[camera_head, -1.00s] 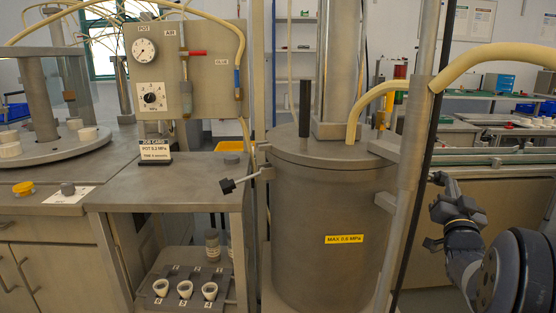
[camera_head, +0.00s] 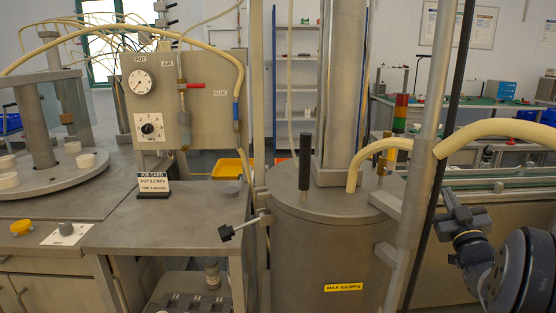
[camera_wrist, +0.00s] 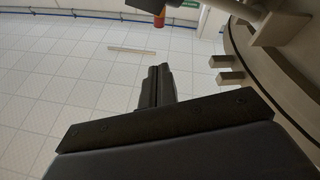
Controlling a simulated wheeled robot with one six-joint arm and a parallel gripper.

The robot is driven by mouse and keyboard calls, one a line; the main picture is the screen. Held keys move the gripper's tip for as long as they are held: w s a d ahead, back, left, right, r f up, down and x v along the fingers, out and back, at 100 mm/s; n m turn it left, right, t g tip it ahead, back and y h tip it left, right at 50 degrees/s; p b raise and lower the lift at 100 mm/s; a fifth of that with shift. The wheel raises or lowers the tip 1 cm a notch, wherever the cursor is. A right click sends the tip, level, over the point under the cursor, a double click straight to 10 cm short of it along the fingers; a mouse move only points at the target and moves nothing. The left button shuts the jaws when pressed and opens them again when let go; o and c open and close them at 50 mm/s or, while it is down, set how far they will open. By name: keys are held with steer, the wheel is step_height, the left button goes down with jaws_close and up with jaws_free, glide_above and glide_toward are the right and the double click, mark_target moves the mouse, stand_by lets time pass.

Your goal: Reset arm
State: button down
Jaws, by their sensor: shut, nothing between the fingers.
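My gripper (camera_wrist: 158,72) is in the middle of the wrist view, its two dark fingers together and empty, with pale tiled floor behind them. In the head view my gripper (camera_head: 447,203) is at the right, beside the grey pressure pot (camera_head: 320,250) and apart from it. My dark arm links are below it at the right edge. The pot carries a yellow label reading MAX 0.6 MPa and an upright black handle on its lid.
A steel post (camera_head: 425,150) and a cream hose (camera_head: 490,132) stand between the pot and my arm. The control panel (camera_head: 185,100), job card (camera_head: 154,187) and grey bench (camera_head: 165,225) are at the left. Tiled floor (camera_wrist: 90,90) is open in the wrist view.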

mark_target(407, 188)
steer(key=shift+w+a+r+n+g+y+p, duration=0.3)
steer(key=shift+a+r+n+g+y+p, duration=0.5)
steer(key=shift+a+n+p, duration=1.55)
steer(key=shift+w+a+r+n+g+y+p, duration=0.35)
steer(key=shift+a+r+n+g+y+p, duration=0.55)
steer(key=shift+n+p, duration=1.6)
steer(key=shift+w+a+r+n+g+y+p, duration=0.35)
steer(key=shift+a+r+n+y+p, duration=0.4)
steer(key=shift+a+n+p, duration=1.8)
steer(key=shift+s+d+n+b, duration=0.1)
steer(key=shift+d+n+b, duration=0.55)
steer(key=shift+b, duration=0.45)
